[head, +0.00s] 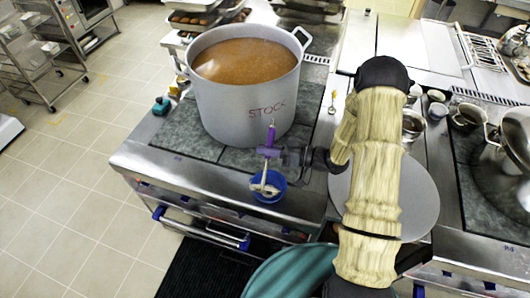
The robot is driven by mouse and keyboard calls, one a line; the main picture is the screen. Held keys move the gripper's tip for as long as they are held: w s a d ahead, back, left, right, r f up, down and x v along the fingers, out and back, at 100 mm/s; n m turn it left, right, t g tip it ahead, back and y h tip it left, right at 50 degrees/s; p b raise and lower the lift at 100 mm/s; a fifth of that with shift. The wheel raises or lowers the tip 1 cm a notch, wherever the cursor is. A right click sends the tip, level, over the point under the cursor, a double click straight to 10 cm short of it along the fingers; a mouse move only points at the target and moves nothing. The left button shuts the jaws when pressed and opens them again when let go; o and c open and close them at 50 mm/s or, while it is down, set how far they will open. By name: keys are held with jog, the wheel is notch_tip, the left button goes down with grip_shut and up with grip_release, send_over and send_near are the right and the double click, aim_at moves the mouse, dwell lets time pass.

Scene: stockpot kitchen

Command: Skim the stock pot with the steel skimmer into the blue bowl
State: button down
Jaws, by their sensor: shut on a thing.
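The large grey stock pot (246,108), marked STOCK, stands on the dark stove top and is filled with brown liquid (244,60). The blue bowl (280,187) sits in front of the pot, near the front edge of the counter. My gripper (269,153) is in front of the pot, above the bowl, and is shut on the purple handle of the skimmer (271,134). The skimmer is upright, and its pale lower end is over or in the bowl. I cannot tell whether it touches the bowl. The bowl's contents are mostly hidden.
A teal-capped item (161,106) stands left of the pot. A round grey plate or lid (413,195) lies right of the bowl, partly behind my arm. Small containers (437,111) and another steel pot (514,140) are farther right.

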jog(key=shift+w+d+r+m+p, duration=0.1)
jog(key=shift+w+m+p, duration=0.1)
jog(key=shift+w, duration=0.15)
jog(key=shift+w+d+r+m+p, duration=0.1)
jog(key=shift+w+m, duration=0.1)
jog(key=shift+w, duration=0.15)
jog(key=w+d+f+m+b, duration=0.3)
jog(key=w+f+m, duration=0.4)
jog(key=w, duration=0.4)
jog(key=shift+w+d+m+b, duration=0.15)
jog(key=shift+d+m+b, duration=0.1)
jog(key=shift+m+b, duration=0.25)
dwell(0.6)
jog(key=shift+f, duration=0.15)
dwell(0.6)
jog(key=shift+w+d+f+m+y, duration=0.2)
jog(key=shift+w+f+m, duration=0.6)
jog(key=shift+f+m, duration=1.05)
jog(key=shift+w+d+f+m+y, duration=0.1)
jog(key=shift+w+d+f+m, duration=0.2)
jog(key=shift+w+f+m, duration=1.45)
jog(key=shift+s+d+f+m+y, duration=0.2)
jog(key=shift+f+m, duration=0.5)
jog(key=shift+f, duration=2.25)
jog(key=shift+r, duration=0.1)
